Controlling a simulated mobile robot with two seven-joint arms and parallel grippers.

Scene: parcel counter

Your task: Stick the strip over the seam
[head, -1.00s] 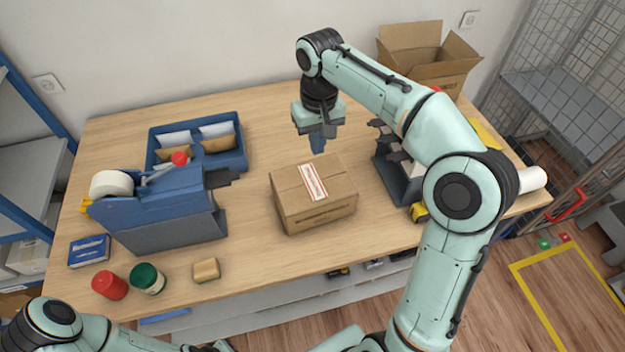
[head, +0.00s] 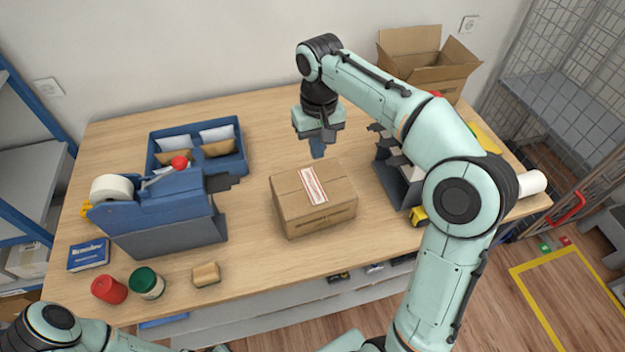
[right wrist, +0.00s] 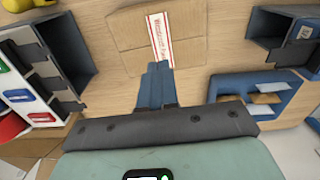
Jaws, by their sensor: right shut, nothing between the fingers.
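A closed cardboard box (head: 330,212) sits on the middle of the counter. A white strip with red edging and print (head: 313,186) lies flat on its top, across the seam between the flaps. In the right wrist view the strip (right wrist: 160,38) lies on the box (right wrist: 203,29). My right gripper (head: 317,152) is above the counter just behind the box. It is shut with nothing between the fingers, and its fingertips (right wrist: 158,68) look apart from the strip. Of my left arm, only links show at the lower left; its gripper cannot be made out.
A blue tape dispenser (head: 165,205) stands left of the box, with a blue tray of envelopes (head: 243,168) behind it. Red and green jars (head: 146,281) and a sponge-like block (head: 206,274) sit at the front left. An open carton (head: 430,68) stands at the back right.

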